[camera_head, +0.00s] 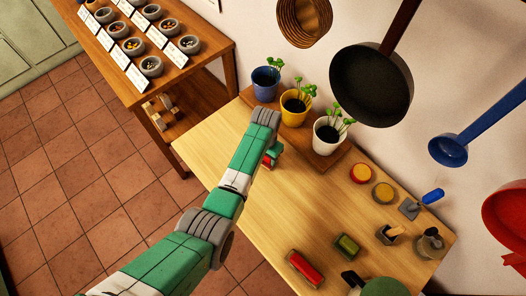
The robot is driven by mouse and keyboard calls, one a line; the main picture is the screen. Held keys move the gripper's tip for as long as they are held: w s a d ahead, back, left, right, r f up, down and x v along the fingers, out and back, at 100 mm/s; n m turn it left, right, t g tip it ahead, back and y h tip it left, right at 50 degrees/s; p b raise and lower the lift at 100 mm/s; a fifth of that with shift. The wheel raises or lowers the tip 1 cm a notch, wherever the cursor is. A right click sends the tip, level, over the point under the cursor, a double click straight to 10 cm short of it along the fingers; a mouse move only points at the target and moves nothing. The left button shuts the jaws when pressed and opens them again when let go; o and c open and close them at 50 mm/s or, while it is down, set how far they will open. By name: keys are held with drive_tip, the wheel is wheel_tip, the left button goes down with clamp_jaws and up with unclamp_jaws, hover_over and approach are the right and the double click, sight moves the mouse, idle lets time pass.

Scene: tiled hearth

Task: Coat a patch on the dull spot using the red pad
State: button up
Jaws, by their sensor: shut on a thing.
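My gripper (268,162) is over the far left part of the wooden table, in front of the potted plants. My arm hides most of it and its fingertips. A small red thing (267,160) shows at it, and the gripper is shut on it. Its shape is mostly hidden, so I cannot tell if it is the red pad. A red block-like pad (305,268) with a grey edge lies near the table's front edge, apart from the gripper. A green one (346,246) lies to its right. I cannot make out a dull spot on the tabletop.
Blue, yellow and white plant pots (326,137) stand on a board behind the gripper. Red and yellow round tins (361,173), a blue-handled tool (431,196) and a metal pot (430,243) are at right. A pan (371,85) hangs above. The table's middle is clear.

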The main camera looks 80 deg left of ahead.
drive_tip(key=r+p, duration=0.2)
drive_tip(key=r, duration=0.1)
drive_tip(key=shift+d+r, duration=0.1)
drive_tip(key=shift+d, duration=0.1)
wheel_tip(320, 180, up, 5)
drive_tip(key=p, duration=0.5)
